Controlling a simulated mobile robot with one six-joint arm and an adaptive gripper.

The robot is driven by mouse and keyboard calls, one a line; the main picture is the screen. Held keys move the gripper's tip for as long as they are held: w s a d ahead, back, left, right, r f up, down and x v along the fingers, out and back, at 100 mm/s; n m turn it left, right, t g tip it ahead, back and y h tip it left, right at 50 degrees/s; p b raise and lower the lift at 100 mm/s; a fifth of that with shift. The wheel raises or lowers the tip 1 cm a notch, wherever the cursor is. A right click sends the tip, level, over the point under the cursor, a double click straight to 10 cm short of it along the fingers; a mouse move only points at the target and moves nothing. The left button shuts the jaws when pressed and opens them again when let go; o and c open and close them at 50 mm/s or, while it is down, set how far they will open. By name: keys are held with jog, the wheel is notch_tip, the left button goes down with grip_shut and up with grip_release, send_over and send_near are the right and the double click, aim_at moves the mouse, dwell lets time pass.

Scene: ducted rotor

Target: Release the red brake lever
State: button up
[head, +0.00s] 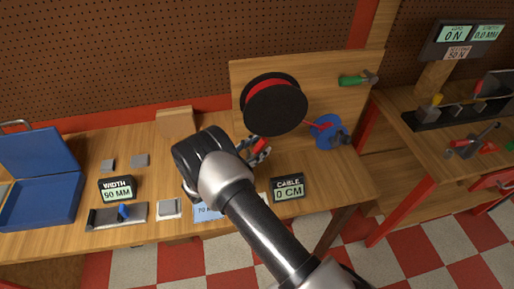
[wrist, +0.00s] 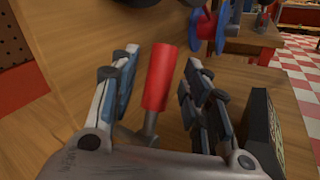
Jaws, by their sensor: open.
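The red brake lever (wrist: 158,78) is a red cylindrical handle on a grey metal stem, nearly upright with a slight tilt in the wrist view. It stands between the two fingers of my gripper (wrist: 158,85), which is open, with a visible gap on each side of the handle. In the head view the red handle (head: 259,144) shows beside my gripper (head: 256,152), below the black spool with a red rim (head: 274,104). My wrist and forearm hide the lever's base in the head view.
A blue reel (head: 330,131) stands right of the lever. The cable display (head: 288,188), reading 0 CM, stands close by and shows dark beside my right finger in the wrist view (wrist: 262,125). A green-handled tool (head: 355,79) is on the back board. A blue case (head: 40,175) lies left.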

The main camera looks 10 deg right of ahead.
jog(key=shift+c, duration=0.5)
grip_shut()
